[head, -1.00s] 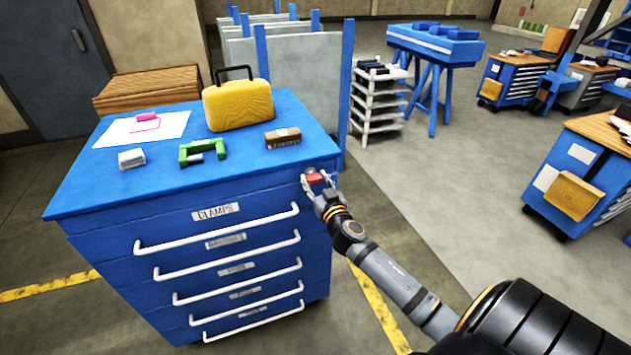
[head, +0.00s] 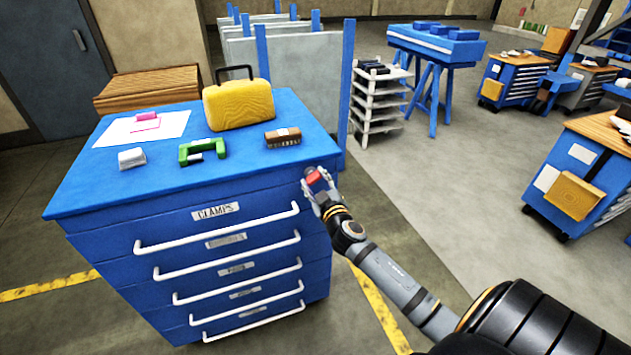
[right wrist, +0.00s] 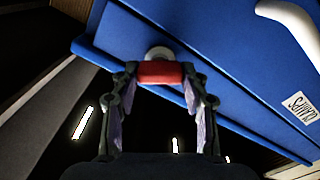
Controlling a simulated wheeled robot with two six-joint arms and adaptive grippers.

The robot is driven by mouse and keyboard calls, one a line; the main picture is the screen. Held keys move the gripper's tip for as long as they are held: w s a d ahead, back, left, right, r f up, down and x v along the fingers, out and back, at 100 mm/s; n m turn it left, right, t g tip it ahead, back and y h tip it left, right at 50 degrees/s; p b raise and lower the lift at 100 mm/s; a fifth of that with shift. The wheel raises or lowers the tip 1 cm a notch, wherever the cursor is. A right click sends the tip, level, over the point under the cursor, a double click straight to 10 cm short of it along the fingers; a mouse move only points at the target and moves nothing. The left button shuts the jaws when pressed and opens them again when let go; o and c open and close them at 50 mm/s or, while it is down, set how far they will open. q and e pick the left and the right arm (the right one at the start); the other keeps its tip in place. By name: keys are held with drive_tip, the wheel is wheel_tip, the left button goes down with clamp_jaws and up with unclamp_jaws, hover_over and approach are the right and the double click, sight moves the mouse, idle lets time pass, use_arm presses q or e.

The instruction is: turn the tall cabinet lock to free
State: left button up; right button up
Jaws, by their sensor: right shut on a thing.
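The tall blue cabinet (head: 110,220) stands at the left in the head view, with several drawers. Its lock has a red handle (head: 314,178) at the upper right corner of the front. In the right wrist view the red handle (right wrist: 161,73) lies crosswise between my fingers, in front of a pale round base (right wrist: 158,53) on the blue face. My right gripper (head: 317,184) is shut on the red handle, with one finger at each end in the right wrist view (right wrist: 161,80). The lock's markings cannot be made out. My left gripper is not in view.
On the cabinet top are a yellow case (head: 238,106), a green clamp (head: 202,151), a brown brush (head: 283,137), a small pale block (head: 131,158) and a paper sheet (head: 120,130). White drawer handles (head: 220,228) stick out in front.

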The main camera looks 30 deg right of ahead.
drive_tip(key=n, duration=0.5)
drive_tip(key=shift+a+n+p, duration=0.1)
drive_tip(key=shift+n+p, duration=0.2)
drive_tip(key=shift+p, duration=0.1)
drive_tip(key=n+p, duration=0.1)
drive_tip(key=n, duration=0.4)
drive_tip(key=shift+f+n, duration=0.15)
drive_tip(key=shift+n, duration=0.25)
drive_tip(key=o, duration=1.2)
drive_tip(key=shift+c, duration=0.2)
drive_tip(key=shift+s, duration=0.15)
drive_tip(key=v, duration=1.1)
drive_tip(key=shift+s+a, duration=0.25)
drive_tip(key=shift+s, duration=0.1)
